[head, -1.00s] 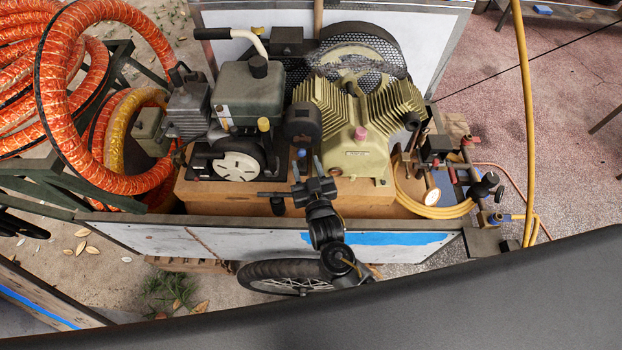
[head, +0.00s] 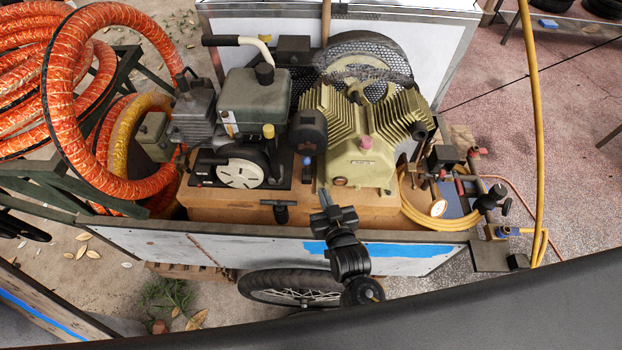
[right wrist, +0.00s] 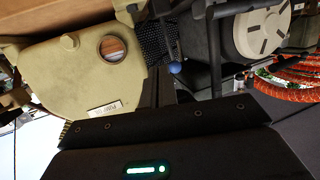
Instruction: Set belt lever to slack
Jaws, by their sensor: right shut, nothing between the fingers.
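A small lever with a blue knob (head: 306,160) stands in the gap between the engine (head: 252,100) and the tan compressor (head: 365,150). It stands roughly upright; no slack marking is readable. My right gripper (head: 325,194) is shut and empty, in front of the compressor and below and right of the blue knob in the head view. In the right wrist view the blue knob (right wrist: 174,67) shows just beyond the dark fingers (right wrist: 180,92), apparently apart from them. The compressor (right wrist: 90,70) fills the left of that view. My left gripper is not in view.
A black T-handle (head: 280,206) stands close left of my right gripper. A cream lever with a black grip (head: 222,41) is above the engine. The cart's front wall (head: 200,244) runs below my right arm. Orange hose (head: 60,110) is at left, gauge and valves (head: 438,207) at right.

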